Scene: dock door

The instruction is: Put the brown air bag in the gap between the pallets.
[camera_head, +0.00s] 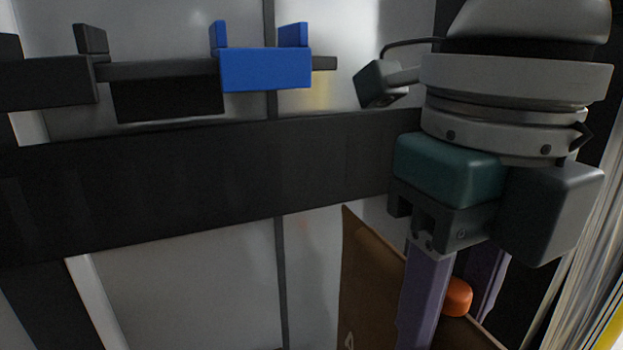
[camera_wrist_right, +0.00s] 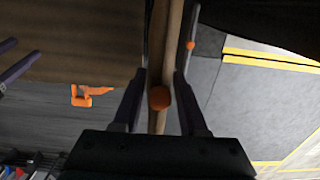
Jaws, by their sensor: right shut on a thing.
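The brown air bag (camera_head: 375,275) is a flat, upright brown panel at the bottom centre of the head view, partly hidden by my right gripper. It has an orange valve (camera_head: 457,297). In the right wrist view the bag (camera_wrist_right: 173,50) shows edge-on as a narrow brown strip, with its orange valve (camera_wrist_right: 159,98) between the fingers. My right gripper (camera_wrist_right: 159,85) is shut on the bag near this valve. My left gripper (camera_wrist_right: 26,48) shows only as two purple fingertips, apart and empty, at the left edge of the wrist view. I cannot make out the pallets or the gap clearly.
A dark horizontal bar (camera_head: 190,185) crosses the head view, with a blue bracket (camera_head: 265,69) above it. In the wrist view an orange tool (camera_wrist_right: 88,95) lies left of the bag, below a brown surface (camera_wrist_right: 75,40). Grey floor (camera_wrist_right: 255,105) with yellow lines (camera_wrist_right: 270,60) is at right.

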